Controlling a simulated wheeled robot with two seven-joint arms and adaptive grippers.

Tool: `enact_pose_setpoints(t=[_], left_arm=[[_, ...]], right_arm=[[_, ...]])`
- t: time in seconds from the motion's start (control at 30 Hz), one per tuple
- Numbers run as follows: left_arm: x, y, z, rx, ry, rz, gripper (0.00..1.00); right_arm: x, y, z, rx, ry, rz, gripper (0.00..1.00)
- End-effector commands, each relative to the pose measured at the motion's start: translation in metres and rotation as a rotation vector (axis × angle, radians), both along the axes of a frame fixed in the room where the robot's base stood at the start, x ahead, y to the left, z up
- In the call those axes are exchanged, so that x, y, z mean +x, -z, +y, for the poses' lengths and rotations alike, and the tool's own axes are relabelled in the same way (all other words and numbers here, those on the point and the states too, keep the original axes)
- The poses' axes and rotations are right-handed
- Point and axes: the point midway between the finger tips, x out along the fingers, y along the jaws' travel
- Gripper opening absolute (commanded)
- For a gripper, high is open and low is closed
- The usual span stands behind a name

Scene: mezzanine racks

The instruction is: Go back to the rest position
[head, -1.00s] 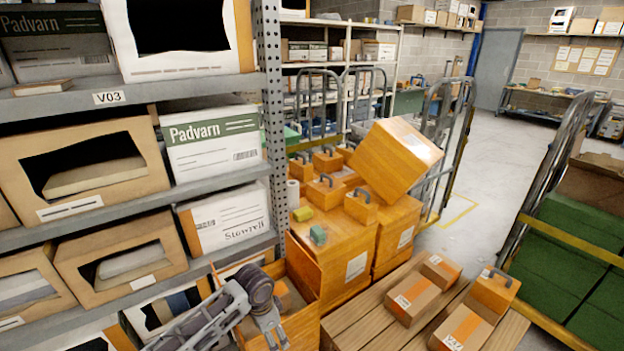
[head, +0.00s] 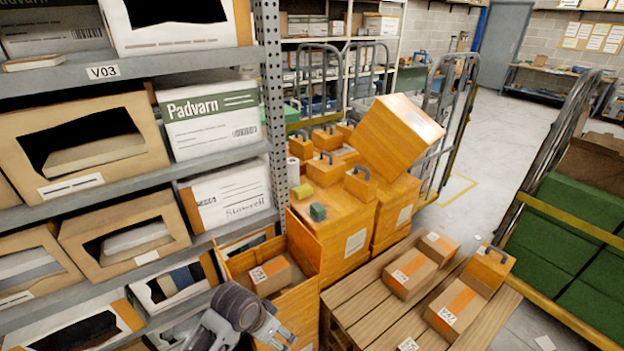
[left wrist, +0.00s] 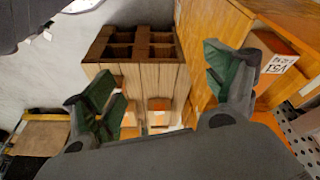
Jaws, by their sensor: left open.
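My left gripper (head: 272,337) is at the bottom edge of the head view, in front of the open orange bin (head: 305,247). In the left wrist view my left gripper (left wrist: 160,72) shows its two green-padded fingers spread apart, with nothing between them. A brown box with an orange stripe and a V51 label (head: 271,275) lies inside the bin. That box also shows behind the right finger in the left wrist view (left wrist: 279,65). My right gripper is not in view.
A wooden pallet (head: 345,309) with several brown striped boxes stands right of the bin. Stacked orange cases (head: 345,222) stand behind it. A grey shelf rack (head: 120,67) with cartons fills the left. A cart of green crates (head: 560,244) stands right. Open floor (head: 480,165) lies beyond.

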Motion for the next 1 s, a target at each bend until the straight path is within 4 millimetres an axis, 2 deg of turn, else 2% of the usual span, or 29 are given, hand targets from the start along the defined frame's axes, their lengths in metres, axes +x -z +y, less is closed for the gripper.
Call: enact_pose_setpoints(t=[0.27,0.6,1.0], left_arm=[[-0.024,-0.006,0.025,-0.012,-0.138,-0.015,0.86],[-0.055,-0.014,0.07,0.015,-0.319,-0.029,0.86],[-0.079,-0.021,0.106,0.057,-0.44,-0.037,0.86]], right_arm=[[0.0,0.0,0.0,0.0,0.0,0.0,0.4],[0.0,0.0,0.0,0.0,0.0,0.0,0.4],[0.0,0.0,0.0,0.0,0.0,0.0,0.4]])
